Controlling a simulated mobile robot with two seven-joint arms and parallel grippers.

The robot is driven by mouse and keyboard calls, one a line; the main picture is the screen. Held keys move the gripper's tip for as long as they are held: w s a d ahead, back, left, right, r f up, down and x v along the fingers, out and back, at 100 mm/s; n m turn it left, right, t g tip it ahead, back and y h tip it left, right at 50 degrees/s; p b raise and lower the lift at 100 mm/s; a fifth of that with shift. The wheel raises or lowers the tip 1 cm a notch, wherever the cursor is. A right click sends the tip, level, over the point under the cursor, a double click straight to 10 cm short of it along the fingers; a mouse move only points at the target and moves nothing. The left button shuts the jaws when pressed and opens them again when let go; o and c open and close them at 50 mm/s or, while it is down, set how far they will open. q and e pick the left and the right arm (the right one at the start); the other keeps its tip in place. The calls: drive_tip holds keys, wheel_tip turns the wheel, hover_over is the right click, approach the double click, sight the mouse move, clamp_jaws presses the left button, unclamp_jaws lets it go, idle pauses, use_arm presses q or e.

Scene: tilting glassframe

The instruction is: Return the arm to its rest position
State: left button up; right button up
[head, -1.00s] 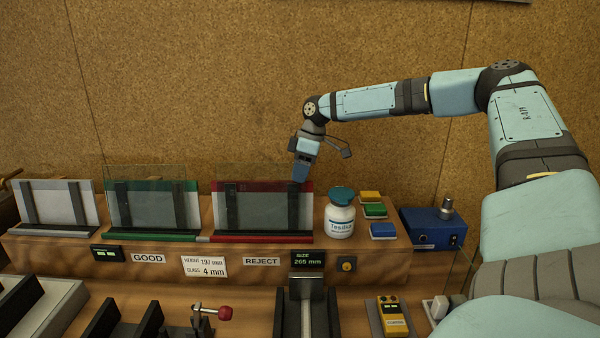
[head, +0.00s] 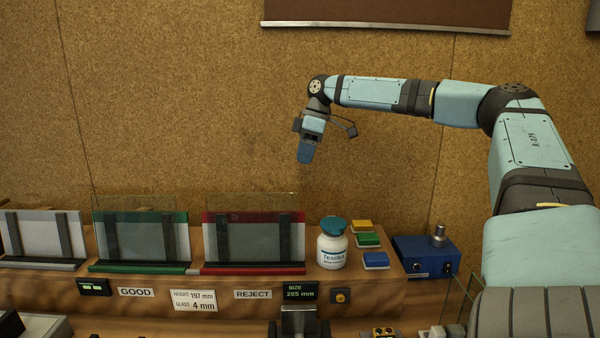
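My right arm comes in from the right and reaches across in front of the corkboard wall. My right gripper (head: 305,158) points down, in the air above the right end of the red frame (head: 254,271). It is clear of the frame and I see nothing hanging from it. Its fingers look like one narrow blue shape, so I cannot tell whether they are open or shut. My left gripper is not in view.
A glass pane stands in the red frame and another in the green frame (head: 137,268). A grey frame (head: 40,263) is at the left. A white bottle (head: 332,248), coloured blocks (head: 368,240) and a blue box (head: 427,258) stand to the right.

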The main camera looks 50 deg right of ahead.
drive_tip(key=shift+d+r, duration=0.1)
drive_tip(key=shift+r, duration=0.3)
idle(0.4)
